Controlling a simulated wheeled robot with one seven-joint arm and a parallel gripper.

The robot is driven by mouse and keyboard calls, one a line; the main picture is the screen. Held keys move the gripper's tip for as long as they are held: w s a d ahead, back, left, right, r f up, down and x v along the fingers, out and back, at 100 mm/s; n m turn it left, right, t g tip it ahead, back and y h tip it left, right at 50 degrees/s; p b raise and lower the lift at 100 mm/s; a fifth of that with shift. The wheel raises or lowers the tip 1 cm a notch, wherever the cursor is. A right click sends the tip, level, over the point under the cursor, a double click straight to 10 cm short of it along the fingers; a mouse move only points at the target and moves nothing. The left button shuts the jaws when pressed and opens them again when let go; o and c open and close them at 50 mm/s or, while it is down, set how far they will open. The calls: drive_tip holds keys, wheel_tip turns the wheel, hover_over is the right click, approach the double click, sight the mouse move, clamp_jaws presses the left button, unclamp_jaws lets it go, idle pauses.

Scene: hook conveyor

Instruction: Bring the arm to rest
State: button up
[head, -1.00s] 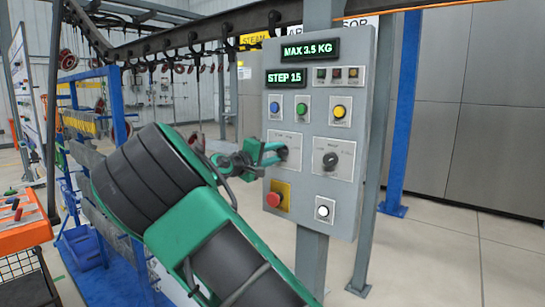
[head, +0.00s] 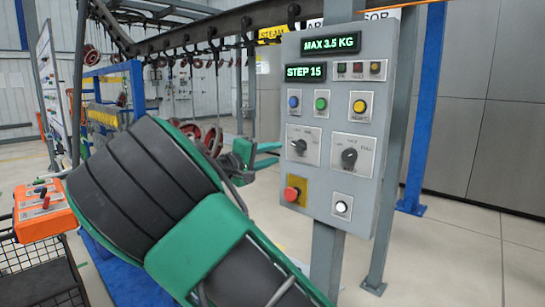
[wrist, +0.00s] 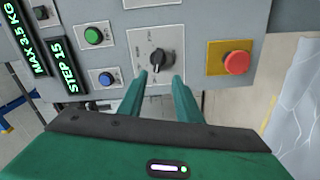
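My gripper (head: 268,155) is open and empty, left of the grey control panel (head: 325,195) and clear of it in the head view. Its two green fingers point at the panel. In the wrist view the open fingers (wrist: 160,88) stand apart, with the left black selector knob (wrist: 162,60) beyond the gap between them. That knob also shows in the head view (head: 299,146). My arm is still reached forward and covers the lower left of the head view.
The panel carries a red stop button (head: 291,194), a second knob (head: 349,158) and several push buttons. Its displays read "MAX 3.5 KG" and "STEP 15". An orange box (head: 42,222) stands at the left. An overhead hook conveyor (head: 215,27) runs behind. Floor at right is clear.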

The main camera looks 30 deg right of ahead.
idle(0.3)
drive_tip(key=s+d+f+g+y, duration=0.1)
drive_tip(key=s+d+f+y, duration=0.15)
drive_tip(key=f, duration=0.45)
drive_tip(key=s+d+f+m+g+y, duration=0.1)
drive_tip(key=s+d+f+y, duration=0.1)
drive_tip(key=s+f+y, duration=0.3)
drive_tip(key=d+f+g+y, duration=0.1)
drive_tip(key=d+f+y, duration=0.15)
drive_tip(key=f, duration=0.55)
drive_tip(key=s+a+t+y, duration=0.1)
drive_tip(key=s+a+y, duration=0.6)
drive_tip(key=s+a, duration=1.05)
drive_tip(key=s+d+f+m+g, duration=0.1)
drive_tip(key=s+d+m+g, duration=0.1)
drive_tip(key=s+d, duration=0.4)
drive_tip(key=s+d+f+m+g, duration=0.1)
drive_tip(key=s+d+m, duration=0.3)
drive_tip(key=s, duration=0.8)
drive_tip(key=shift+d+m+g, duration=0.3)
drive_tip(key=shift+d+g, duration=0.3)
drive_tip(key=shift+d, duration=0.65)
drive_tip(key=shift+f, duration=0.1)
